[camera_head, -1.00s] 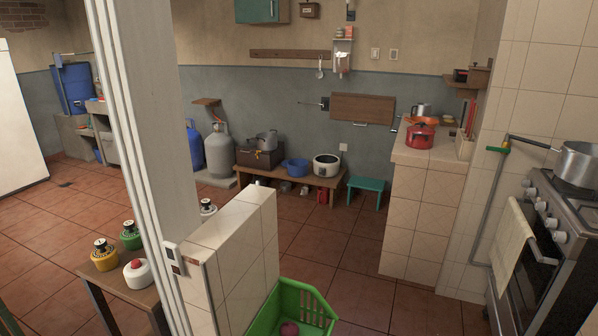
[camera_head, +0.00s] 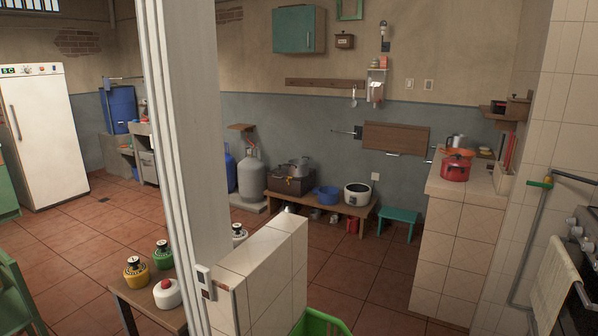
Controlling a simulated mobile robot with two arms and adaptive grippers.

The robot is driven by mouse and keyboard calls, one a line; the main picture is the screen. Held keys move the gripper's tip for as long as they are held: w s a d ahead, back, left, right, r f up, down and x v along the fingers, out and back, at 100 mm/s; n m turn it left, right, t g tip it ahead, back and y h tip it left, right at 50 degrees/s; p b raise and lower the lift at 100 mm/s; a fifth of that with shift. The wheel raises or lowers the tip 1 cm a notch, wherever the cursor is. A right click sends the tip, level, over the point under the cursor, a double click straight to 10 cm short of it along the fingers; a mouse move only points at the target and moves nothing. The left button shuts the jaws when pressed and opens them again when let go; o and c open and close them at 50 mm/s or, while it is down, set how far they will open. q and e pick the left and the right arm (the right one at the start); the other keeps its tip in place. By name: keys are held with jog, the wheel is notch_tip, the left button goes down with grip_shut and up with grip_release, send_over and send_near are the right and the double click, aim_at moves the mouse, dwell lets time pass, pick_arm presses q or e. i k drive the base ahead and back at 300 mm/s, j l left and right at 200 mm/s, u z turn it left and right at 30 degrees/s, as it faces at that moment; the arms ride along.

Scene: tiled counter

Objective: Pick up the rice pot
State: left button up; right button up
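A white round pot with a dark top (camera_head: 357,195), which looks like a rice cooker, sits at the right end of a low wooden bench (camera_head: 335,209) against the back wall. A red pot (camera_head: 456,167) stands on the tiled counter (camera_head: 463,191) at the right. A grey metal pot (camera_head: 298,168) shows above a dark box left of the bench's middle. No label tells which one is the rice pot. Neither of my grippers is in view.
A white post (camera_head: 186,170) and low tiled wall (camera_head: 262,270) stand in front. A green crate (camera_head: 322,322) lies beside the wall. A teal stool (camera_head: 399,222) stands right of the bench. Red floor tiles (camera_head: 345,268) are clear between wall and counter.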

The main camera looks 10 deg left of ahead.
aim_at(297, 167)
jog(key=i+l+z, duration=0.6)
jog(key=i, duration=0.25)
jog(key=i+l+z, duration=0.1)
jog(key=i+z, duration=0.15)
jog(key=i, duration=0.2)
